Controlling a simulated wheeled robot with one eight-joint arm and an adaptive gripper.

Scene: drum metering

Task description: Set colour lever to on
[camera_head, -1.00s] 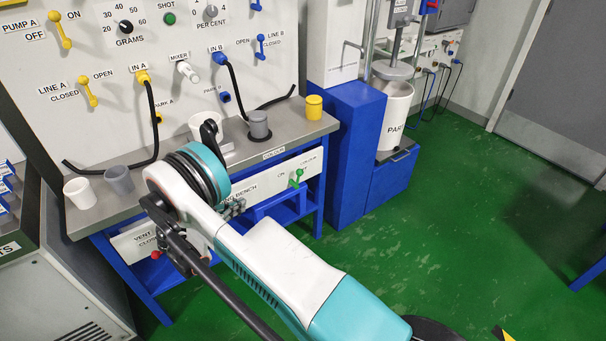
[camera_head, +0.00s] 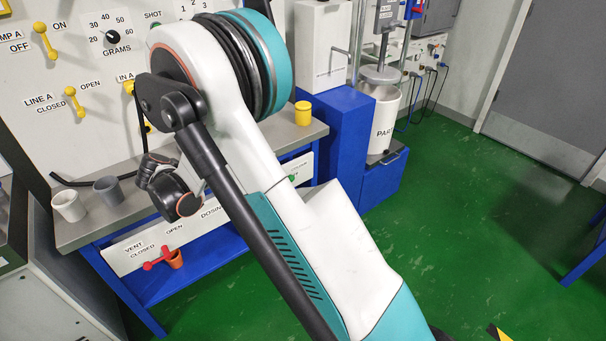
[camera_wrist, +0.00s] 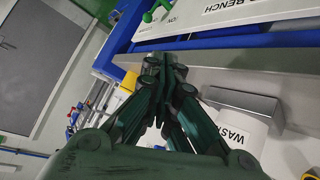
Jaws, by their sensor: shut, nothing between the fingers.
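The green colour lever (camera_head: 291,178) is on the white front panel (camera_head: 300,168) under the bench top. In the head view my arm covers most of it and its "ON" label. In the wrist view the green lever (camera_wrist: 157,11) shows at the top, beside an "ON" label on the white panel (camera_wrist: 190,14). My gripper (camera_wrist: 165,62) is shut and empty, its fingertips together in front of the bench's metal edge. A clear gap in the picture separates them from the lever. In the head view my gripper is hidden behind my arm. I cannot tell the lever's setting.
A red vent lever (camera_head: 157,262) sits at the panel's left. A yellow cup (camera_head: 303,113) stands on the bench top's right end. Green floor at right is open.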

